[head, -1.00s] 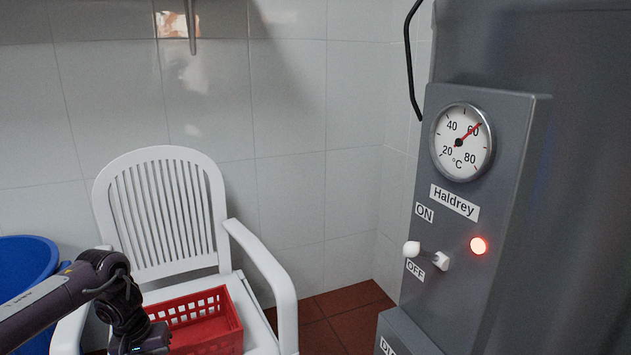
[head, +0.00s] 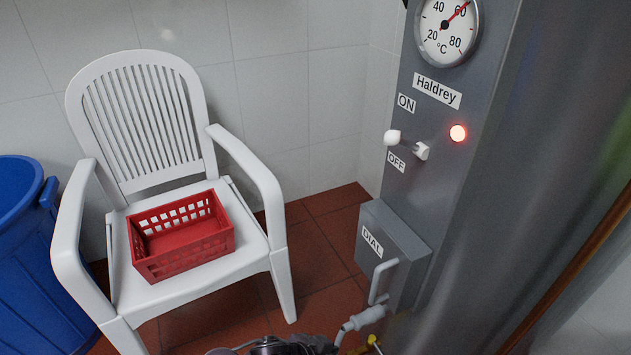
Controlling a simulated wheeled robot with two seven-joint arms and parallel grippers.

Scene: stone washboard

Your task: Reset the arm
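Neither gripper's fingers show in the head view. A dark jointed part, which looks like one of my arm links, shows at the bottom edge, and I cannot tell which arm it belongs to. The grey heater panel (head: 440,205) labelled Haldrey stands at the right. Its white-knobbed lever (head: 392,136) sticks out between the ON label (head: 406,103) and the OFF label (head: 396,161). The red lamp (head: 458,133) glows. The round gauge (head: 446,32) is cut by the top edge, and its red needle points near 60.
A white plastic chair (head: 182,290) holds an empty red basket (head: 186,254) at the left. A blue tub (head: 22,250) stands beside it. A grey box with a DIAL label (head: 373,241) and a handle (head: 380,281) juts out below the panel. Red floor tiles (head: 312,238) lie clear between chair and heater.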

